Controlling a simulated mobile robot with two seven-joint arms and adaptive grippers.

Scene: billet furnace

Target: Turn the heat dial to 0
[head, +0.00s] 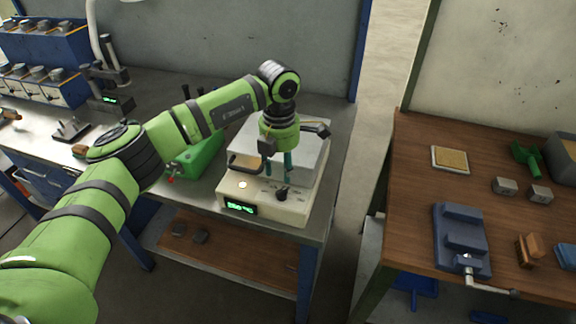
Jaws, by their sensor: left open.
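The furnace (310,171) is a pale box at the right end of the grey bench, with a sloped front panel. A black heat dial (282,193) sits on that panel, right of a green lit display (240,207) that appears to read 350 °C. The dial's marks are too small to read. My left gripper (278,174) points down just above and behind the dial, its teal fingers apart and empty. I cannot tell whether a finger touches the dial. My left arm hides part of the furnace top. My right gripper is out of view.
A round light button (242,185) and a dark handle (243,163) are close to the gripper. A green box (196,160) stands left of the furnace. A gap of floor separates the bench from a wooden table with a blue vise (461,240).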

